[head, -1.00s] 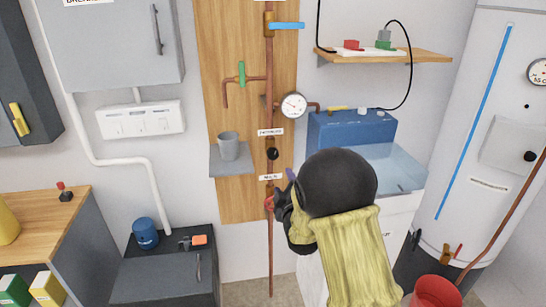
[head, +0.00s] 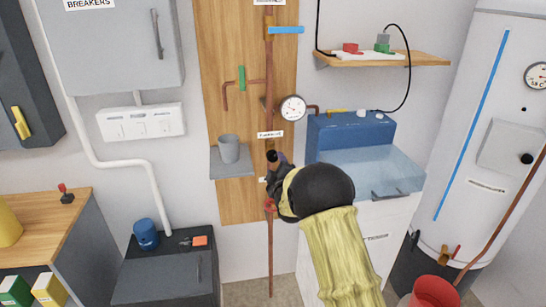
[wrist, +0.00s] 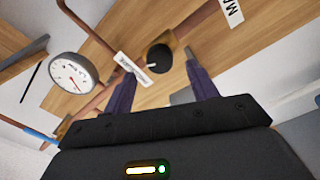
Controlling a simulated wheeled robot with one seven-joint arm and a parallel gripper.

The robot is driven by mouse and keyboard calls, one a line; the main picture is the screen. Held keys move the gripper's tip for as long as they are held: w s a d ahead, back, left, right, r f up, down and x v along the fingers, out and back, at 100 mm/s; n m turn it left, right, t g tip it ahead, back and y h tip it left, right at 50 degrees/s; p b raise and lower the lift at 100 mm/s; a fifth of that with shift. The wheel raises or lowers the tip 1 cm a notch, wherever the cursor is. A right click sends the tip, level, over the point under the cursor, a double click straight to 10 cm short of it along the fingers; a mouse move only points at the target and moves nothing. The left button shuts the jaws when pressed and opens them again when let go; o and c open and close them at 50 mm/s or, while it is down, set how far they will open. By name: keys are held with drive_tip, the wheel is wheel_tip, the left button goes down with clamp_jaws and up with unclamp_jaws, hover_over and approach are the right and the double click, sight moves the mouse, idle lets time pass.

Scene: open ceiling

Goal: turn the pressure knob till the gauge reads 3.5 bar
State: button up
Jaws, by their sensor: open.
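The black pressure knob (wrist: 159,58) is on the copper pipe in the wrist view, below the gauge in the head view. My gripper (wrist: 159,66) is open, with one purple finger to each side of the knob in the picture; I see no contact. In the head view my gripper (head: 274,164) is at the knob and partly covers it. The round white gauge (head: 293,108) stands above and to the right of the knob. It also shows in the wrist view (wrist: 74,78), with a red needle; its figures are too small to read.
A green-handled tap (head: 242,78) and a shelf with a grey cup (head: 229,148) are left of the pipe. A red valve handle (head: 269,205) is just below my gripper. A blue box (head: 350,131) and sink basin (head: 372,170) are to the right.

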sight(273, 159)
drive_tip(key=shift+p+x, duration=0.3)
drive_tip(key=shift+x, duration=2.8)
drive_tip(key=shift+c, duration=0.5)
drive_tip(key=c, duration=0.9)
drive_tip(key=shift+f, duration=0.1)
